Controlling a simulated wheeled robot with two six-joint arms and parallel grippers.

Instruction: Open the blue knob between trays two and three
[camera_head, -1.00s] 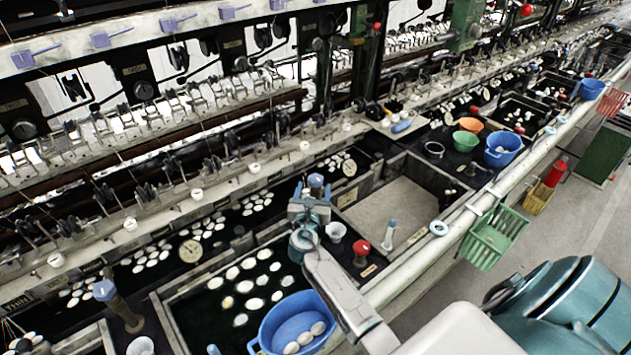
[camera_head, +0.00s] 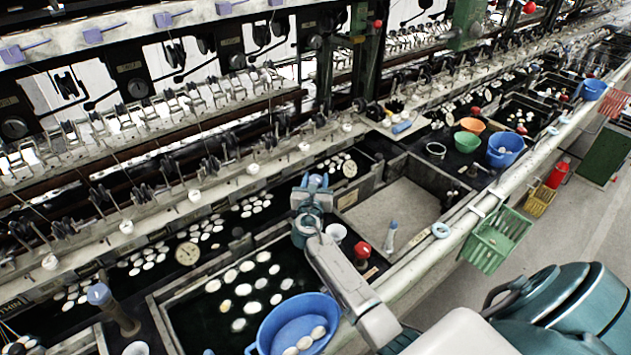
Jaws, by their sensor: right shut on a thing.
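My right gripper (camera_head: 315,183) is at the blue knob (camera_head: 315,180) on the post between the tray with white cocoons (camera_head: 168,303) and the basin to its right. Its fingers sit on either side of the knob and are shut on it. The gripper and wrist hide most of the post, so I cannot tell how far the knob is turned. Another blue knob (camera_head: 99,293) stands on a post at the left. My left gripper is not in view.
A blue bowl (camera_head: 268,320) holding cocoons is below left. A pale pipe (camera_head: 456,232) and green basket (camera_head: 497,240) run along the right side.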

